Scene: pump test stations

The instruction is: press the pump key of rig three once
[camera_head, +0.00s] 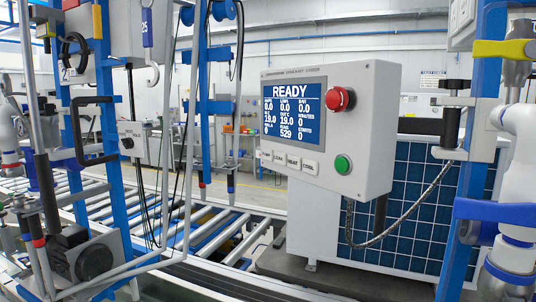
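A grey control box (375,130) faces me right of the middle, with a blue screen (292,108) that reads READY above rows of figures. Below the screen is a row of several white keys (293,161). The leftmost key (265,155) has a label too small to read surely; the ones beside it seem to read LEAK and HEAT. A red mushroom button (339,99) and a green button (343,164) sit right of the screen. No rig number is legible. Neither of my grippers can be made out, and nothing touches the keys.
A blue post (470,190) and a hanging armoured hose (405,232) stand right of the box, before a blue panelled unit (412,200). A roller conveyor (215,225) runs at the left behind blue posts and grey tubes. The space directly before the keys looks clear.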

